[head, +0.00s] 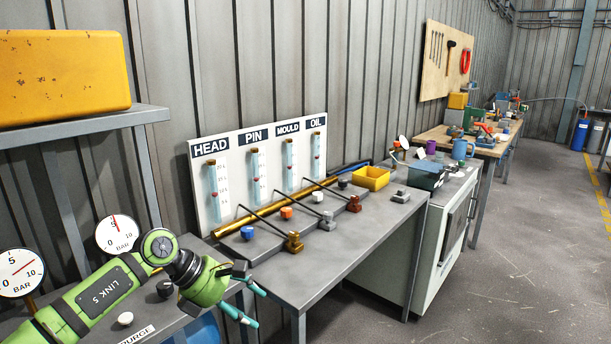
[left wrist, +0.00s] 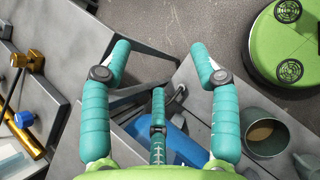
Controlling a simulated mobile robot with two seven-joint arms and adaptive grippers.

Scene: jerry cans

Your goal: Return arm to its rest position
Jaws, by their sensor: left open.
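My left arm comes in from the lower left of the head view, green with a "LINK 5" label. Its gripper (head: 260,307) points right and slightly down, near the front left corner of the grey bench (head: 335,258). Its teal fingers are spread and hold nothing. In the left wrist view the open gripper (left wrist: 161,50) shows three teal fingers, with floor and bench edges beyond them. My right arm and gripper are not in view.
A blue object (left wrist: 178,143) lies low behind the fingers, partly hidden. A metal cup (left wrist: 265,133) stands right of them. A yellow case (head: 62,75) sits on the shelf. Floor on the right is clear.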

